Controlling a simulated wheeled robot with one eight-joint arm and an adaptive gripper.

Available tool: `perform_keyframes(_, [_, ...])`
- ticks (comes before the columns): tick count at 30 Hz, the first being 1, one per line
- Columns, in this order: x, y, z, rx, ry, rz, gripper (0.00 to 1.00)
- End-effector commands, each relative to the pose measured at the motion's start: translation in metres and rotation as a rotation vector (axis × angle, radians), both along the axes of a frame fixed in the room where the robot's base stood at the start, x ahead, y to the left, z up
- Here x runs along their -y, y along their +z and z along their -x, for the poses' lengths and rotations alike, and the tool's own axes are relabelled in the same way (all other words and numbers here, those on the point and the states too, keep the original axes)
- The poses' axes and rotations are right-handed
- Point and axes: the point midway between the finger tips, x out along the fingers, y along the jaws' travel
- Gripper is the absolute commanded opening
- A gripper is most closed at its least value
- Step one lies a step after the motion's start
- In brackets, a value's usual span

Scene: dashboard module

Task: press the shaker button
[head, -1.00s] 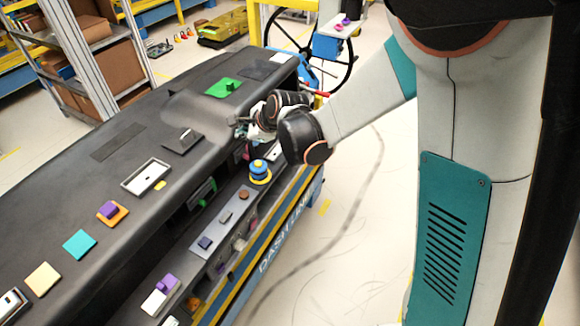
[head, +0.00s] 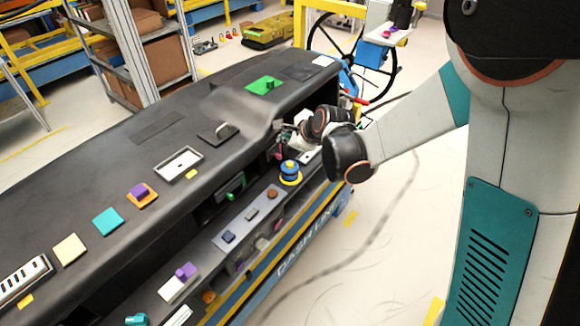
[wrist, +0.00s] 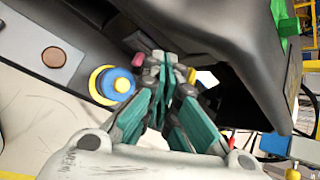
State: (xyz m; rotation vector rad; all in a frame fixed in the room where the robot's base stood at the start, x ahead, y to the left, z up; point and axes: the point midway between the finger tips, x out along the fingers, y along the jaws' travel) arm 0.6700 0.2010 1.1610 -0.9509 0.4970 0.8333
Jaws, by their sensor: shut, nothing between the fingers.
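My gripper (wrist: 163,72) is shut and empty, with teal fingers and grey tips. In the wrist view its tips are in front of the dark recess under the dashboard's top, to the right of a round blue and yellow knob (wrist: 118,83). The same knob shows in the head view (head: 290,170) on the lower ledge, below my gripper (head: 288,126). A small pink piece (wrist: 138,60) and a yellow piece (wrist: 191,75) show beside the tips. I cannot tell which control is the shaker button, or whether the tips touch anything.
The black dashboard (head: 150,125) overhangs the ledge. A brown round button (head: 272,193) sits on a grey panel left of the knob. A green block (head: 264,85) lies on top. A wheel (head: 392,62) stands behind my arm. The floor at right is open.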

Motion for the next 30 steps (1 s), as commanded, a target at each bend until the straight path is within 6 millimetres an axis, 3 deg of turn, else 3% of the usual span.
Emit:
perform_keyframes(3, [0.0,-0.021,0.0,0.0,0.0,0.0,0.0])
perform_keyframes(12, [0.0,-0.055,0.0,0.0,0.0,0.0,0.0])
perform_keyframes(30, [0.0,-0.057,0.0,0.0,0.0,0.0,0.0])
